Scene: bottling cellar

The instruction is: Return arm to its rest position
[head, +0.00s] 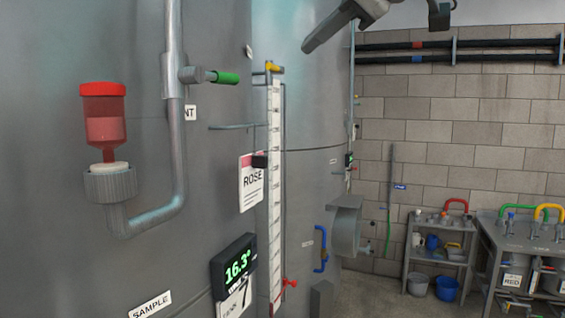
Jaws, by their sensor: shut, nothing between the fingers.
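My gripper (310,46) shows at the top of the head view, its dark fingers pointing down and left in front of the large grey tank (225,150). The fingers are shut with nothing between them. Most of the arm is cut off by the top edge. The gripper appears apart from the tank's fittings, above the white level scale (275,180).
The tank carries a red-capped vessel (104,115) on a bent pipe, a green-handled valve (226,77), a display (234,264) reading 16.3° and a ROSÉ sign (251,184). A shelf (440,248) and a workbench (530,238) stand at right by the block wall.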

